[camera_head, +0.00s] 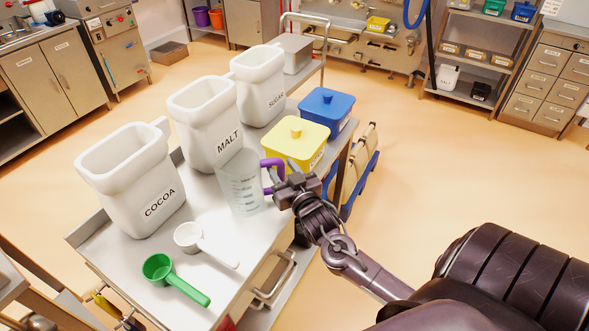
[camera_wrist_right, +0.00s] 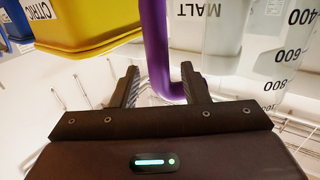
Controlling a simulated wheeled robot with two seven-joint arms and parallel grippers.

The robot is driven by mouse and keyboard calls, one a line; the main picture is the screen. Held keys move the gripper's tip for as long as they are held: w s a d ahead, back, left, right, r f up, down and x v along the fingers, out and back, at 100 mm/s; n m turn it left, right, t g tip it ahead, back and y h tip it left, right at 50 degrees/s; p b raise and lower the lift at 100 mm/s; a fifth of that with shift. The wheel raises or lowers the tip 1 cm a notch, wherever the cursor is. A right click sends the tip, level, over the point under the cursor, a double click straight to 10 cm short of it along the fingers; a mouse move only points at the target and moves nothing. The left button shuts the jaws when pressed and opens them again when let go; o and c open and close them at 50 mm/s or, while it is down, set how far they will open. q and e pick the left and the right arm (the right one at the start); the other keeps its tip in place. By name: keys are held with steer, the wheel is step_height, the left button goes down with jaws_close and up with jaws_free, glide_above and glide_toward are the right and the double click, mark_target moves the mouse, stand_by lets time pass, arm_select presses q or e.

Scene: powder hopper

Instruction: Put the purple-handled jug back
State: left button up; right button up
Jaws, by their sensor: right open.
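The clear measuring jug (camera_head: 240,183) with a purple handle (camera_head: 271,165) stands on the metal cart top (camera_head: 262,228), in front of the MALT container. My right gripper (camera_head: 280,186) is at the handle. In the right wrist view the purple handle (camera_wrist_right: 156,50) passes between the two open fingers (camera_wrist_right: 162,88), and the jug's graduated wall (camera_wrist_right: 272,50) is on the right. The fingers are apart and do not appear closed on the handle. My left gripper is not in view.
White containers marked COCOA (camera_head: 135,185), MALT (camera_head: 205,125) and SUGAR (camera_head: 262,88) line the cart's far side. A yellow tub (camera_head: 296,146) and a blue tub (camera_head: 327,110) stand behind the jug. A white scoop (camera_head: 205,244) and a green scoop (camera_head: 175,280) lie in front.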

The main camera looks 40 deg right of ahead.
steer(key=s+a+b, duration=0.1)
steer(key=s, duration=0.8)
steer(key=shift+s+a, duration=0.15)
steer(key=shift+a, duration=0.25)
